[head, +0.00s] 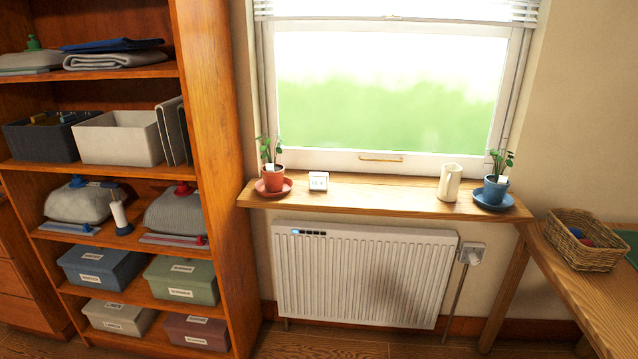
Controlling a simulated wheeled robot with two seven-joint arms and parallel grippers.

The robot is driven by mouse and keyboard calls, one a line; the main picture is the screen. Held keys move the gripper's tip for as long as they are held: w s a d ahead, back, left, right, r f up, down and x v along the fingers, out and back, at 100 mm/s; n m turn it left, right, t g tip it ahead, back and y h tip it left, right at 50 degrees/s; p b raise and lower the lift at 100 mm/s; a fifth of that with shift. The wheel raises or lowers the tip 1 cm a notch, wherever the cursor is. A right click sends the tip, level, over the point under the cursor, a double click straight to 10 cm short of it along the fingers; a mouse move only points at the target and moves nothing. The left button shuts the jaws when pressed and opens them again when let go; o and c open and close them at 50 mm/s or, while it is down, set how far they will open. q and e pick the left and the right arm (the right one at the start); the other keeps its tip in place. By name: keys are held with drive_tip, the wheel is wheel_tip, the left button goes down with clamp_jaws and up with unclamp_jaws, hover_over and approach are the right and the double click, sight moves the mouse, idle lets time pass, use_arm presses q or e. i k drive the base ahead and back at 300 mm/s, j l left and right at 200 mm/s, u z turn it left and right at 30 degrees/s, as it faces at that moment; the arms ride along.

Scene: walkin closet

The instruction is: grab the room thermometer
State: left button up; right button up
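The room thermometer (318,181) looks like a small white box with dark digits on its face. It stands upright on the wooden window sill (370,194), left of the middle, just right of a plant in a terracotta pot. Neither of my grippers shows in the head view.
On the sill stand a terracotta pot (273,178) on a saucer, a cream vase (449,183) and a blue pot (494,190). A white radiator (365,277) hangs below. A wooden shelf unit (215,170) rises at left; a table with a wicker basket (583,252) is at right.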

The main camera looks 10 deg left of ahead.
sight(318, 181)
drive_tip(key=i+u, duration=0.1)
drive_tip(key=u, duration=0.5)
drive_tip(key=i+l+u, duration=0.35)
drive_tip(key=u, duration=0.15)
drive_tip(key=i+l+u, duration=0.25)
drive_tip(key=l+u, duration=0.2)
drive_tip(key=l, duration=0.15)
drive_tip(key=i+l, duration=0.15)
drive_tip(key=l, duration=0.25)
drive_tip(key=i+l, duration=0.15)
drive_tip(key=l, duration=0.25)
drive_tip(key=i+l+u, duration=0.1)
drive_tip(key=l, duration=0.3)
drive_tip(key=i+l, duration=0.2)
drive_tip(key=l, duration=0.2)
drive_tip(key=i+l+u, duration=0.1)
drive_tip(key=l, duration=0.3)
